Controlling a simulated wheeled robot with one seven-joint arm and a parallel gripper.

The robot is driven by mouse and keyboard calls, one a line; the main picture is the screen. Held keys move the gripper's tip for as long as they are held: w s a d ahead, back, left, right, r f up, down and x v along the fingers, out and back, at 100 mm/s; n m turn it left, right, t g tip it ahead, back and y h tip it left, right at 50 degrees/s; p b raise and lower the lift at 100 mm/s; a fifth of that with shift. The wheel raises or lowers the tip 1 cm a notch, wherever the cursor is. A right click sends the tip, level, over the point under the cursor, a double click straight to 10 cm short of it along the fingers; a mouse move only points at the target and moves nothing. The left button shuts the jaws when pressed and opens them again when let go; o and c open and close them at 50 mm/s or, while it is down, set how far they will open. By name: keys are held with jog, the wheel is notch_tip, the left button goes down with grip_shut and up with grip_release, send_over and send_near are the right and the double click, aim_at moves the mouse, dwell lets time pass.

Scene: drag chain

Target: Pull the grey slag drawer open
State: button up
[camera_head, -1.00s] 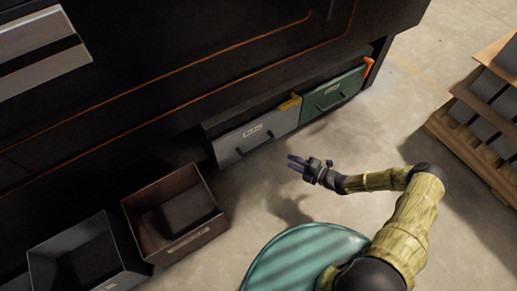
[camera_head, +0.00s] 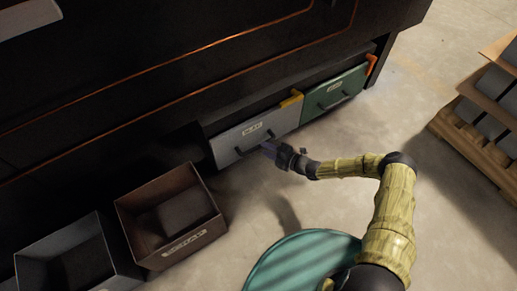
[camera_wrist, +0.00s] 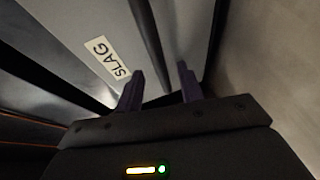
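The grey slag drawer (camera_head: 232,138) sits low in the dark machine, its front about level with the green drawer beside it. Its label reads SLAG in the wrist view (camera_wrist: 108,58). A dark bar handle (camera_wrist: 147,40) crosses the drawer front. My gripper (camera_head: 266,147) is at the handle, low in front of the drawer. In the wrist view my gripper (camera_wrist: 161,84) is open, with the handle's near end between or just ahead of its two purple fingers. I cannot tell whether either finger touches the handle.
The green drawer (camera_head: 335,92) is to the right, with an orange latch (camera_head: 371,65); a yellow latch (camera_head: 292,98) stands above the grey drawer. A brown scrap bin (camera_head: 137,211) and a grey bin (camera_head: 37,258) stand left. A loaded pallet (camera_head: 478,150) stands right. Floor before the drawers is clear.

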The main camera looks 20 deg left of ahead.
aim_at(259, 146)
jog(key=b+x, duration=0.1)
jog(key=x, duration=0.3)
jog(key=shift+f+b, duration=0.1)
jog(key=shift+b, duration=0.2)
jog(key=shift+w+a, duration=0.1)
jog(key=shift+a, duration=0.25)
grip_shut()
